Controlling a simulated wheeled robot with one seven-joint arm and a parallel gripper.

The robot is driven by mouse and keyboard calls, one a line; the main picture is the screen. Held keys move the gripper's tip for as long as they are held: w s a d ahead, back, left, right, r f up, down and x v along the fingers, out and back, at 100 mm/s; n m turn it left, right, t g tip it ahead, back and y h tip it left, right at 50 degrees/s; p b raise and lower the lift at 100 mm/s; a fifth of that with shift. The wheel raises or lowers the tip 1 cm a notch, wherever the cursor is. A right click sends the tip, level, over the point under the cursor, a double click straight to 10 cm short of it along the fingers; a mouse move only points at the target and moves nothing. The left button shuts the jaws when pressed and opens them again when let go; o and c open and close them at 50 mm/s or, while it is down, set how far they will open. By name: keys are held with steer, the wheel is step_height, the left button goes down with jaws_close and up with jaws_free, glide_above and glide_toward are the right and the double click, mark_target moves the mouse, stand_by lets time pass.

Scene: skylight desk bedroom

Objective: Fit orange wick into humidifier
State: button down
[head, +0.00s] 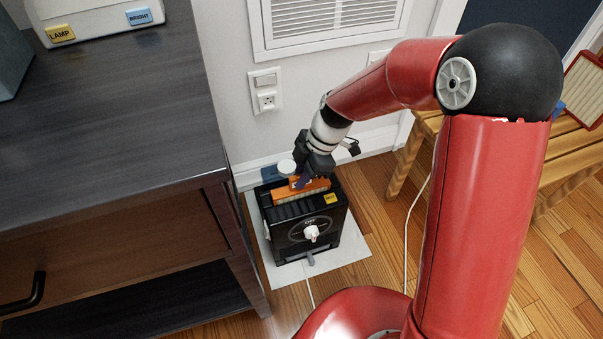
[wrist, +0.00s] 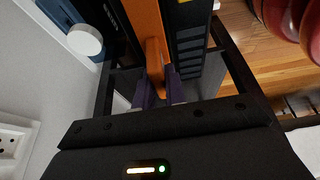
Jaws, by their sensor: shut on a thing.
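The black humidifier (head: 313,231) stands on a white mat (head: 346,257) on the floor, with a white knob (head: 311,233) on its front. The orange wick (head: 284,195) is at the humidifier's top opening, with its orange upper edge showing and its lower part hidden. I cannot tell how deep it sits. My gripper (head: 304,181) reaches down from above and is shut on the wick's orange tab. In the wrist view the purple fingertips (wrist: 158,92) close around the orange wick (wrist: 148,25), beside the black humidifier top (wrist: 191,50).
A blue thing with a white round cap (wrist: 85,39) is just behind the humidifier. A dark desk (head: 110,130) stands close on the left. A wall outlet (head: 266,101) is behind. A wooden bench (head: 560,150) is at right. Cords run across the floor.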

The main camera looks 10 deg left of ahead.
steer(key=shift+f, duration=1.4)
stand_by(0.4)
steer(key=c, duration=1.4)
jaws_free()
steer(key=shift+o, duration=0.2)
steer(key=p+v, duration=0.1)
steer(key=v, duration=0.6)
steer(key=shift+w+d+r+p, duration=0.1)
steer(key=shift+r+p, duration=0.2)
steer(key=shift+r, duration=0.1)
